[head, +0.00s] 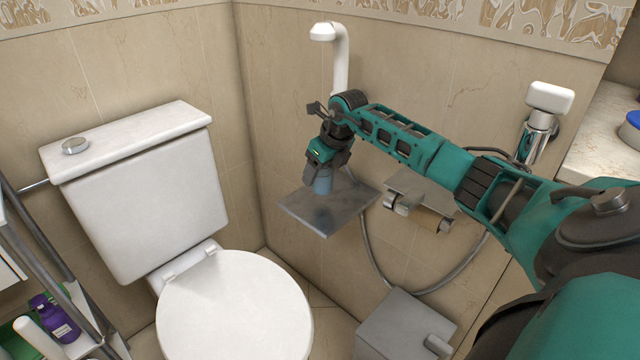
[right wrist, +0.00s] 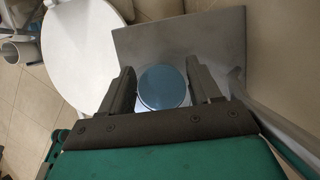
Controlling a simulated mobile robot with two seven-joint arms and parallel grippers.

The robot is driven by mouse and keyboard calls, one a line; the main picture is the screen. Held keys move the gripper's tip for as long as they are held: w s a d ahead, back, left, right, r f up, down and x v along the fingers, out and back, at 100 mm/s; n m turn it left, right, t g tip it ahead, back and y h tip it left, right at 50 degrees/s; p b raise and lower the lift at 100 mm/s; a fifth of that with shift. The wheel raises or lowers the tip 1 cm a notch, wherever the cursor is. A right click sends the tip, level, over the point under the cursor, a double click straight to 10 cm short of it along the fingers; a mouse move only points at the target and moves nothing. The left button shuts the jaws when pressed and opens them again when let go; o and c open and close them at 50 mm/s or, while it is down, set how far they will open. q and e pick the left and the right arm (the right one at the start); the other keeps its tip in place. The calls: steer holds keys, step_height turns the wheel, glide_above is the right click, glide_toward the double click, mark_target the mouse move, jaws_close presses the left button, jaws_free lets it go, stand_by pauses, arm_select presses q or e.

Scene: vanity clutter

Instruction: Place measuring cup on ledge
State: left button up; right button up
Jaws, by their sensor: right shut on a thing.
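The measuring cup (head: 322,184) is a small bluish cup, upright under my right gripper in the head view. It shows as a round blue disc (right wrist: 162,87) between the fingers in the right wrist view. My right gripper (head: 325,168) points down and is shut on the cup, with one finger on each side. The ledge (head: 322,218) is a grey metal plate on the tiled wall; in the right wrist view the plate (right wrist: 205,45) lies below and beyond the cup. The cup's base is at the plate's surface; I cannot tell whether it touches. My left gripper is out of view.
A white toilet (head: 235,305) stands to the left of the ledge. A toilet paper holder (head: 425,215) and a hanging hose (head: 375,255) are right of it. A grey bin (head: 405,325) is below. The front part of the ledge is clear.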

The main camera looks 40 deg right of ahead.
mark_target(320, 182)
steer(key=shift+f+b, duration=0.45)
steer(key=shift+f, duration=1.25)
steer(key=shift+f, duration=0.15)
steer(key=o, duration=1.1)
steer(key=shift+o, duration=0.2)
